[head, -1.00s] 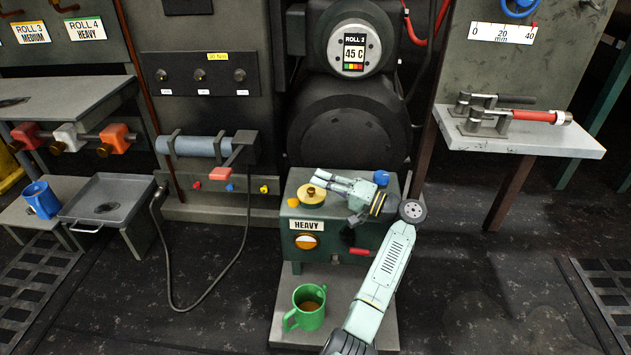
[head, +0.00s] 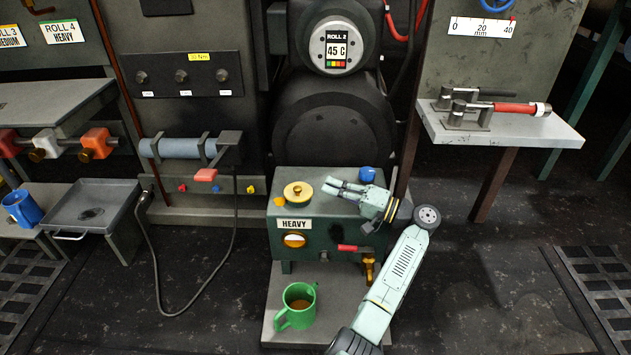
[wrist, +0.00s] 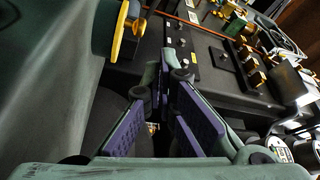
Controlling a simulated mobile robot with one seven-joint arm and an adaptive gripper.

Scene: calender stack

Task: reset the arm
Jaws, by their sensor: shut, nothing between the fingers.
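My gripper (head: 334,187) is above the dark green box marked HEAVY (head: 262,235) in the head view, near its brass round cap (head: 298,192). Its fingers point left. In the wrist view my gripper (wrist: 168,70) shows two purple-padded fingers that come close together at the tips, with nothing between them. My arm reaches up from the bottom right of the head view, to the right of the green box.
A green cup (head: 298,305) with brown liquid stands on the low plate before the box. A blue cap (head: 367,174) sits behind my gripper. A grey tray (head: 128,190) and blue mug (head: 22,207) are left.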

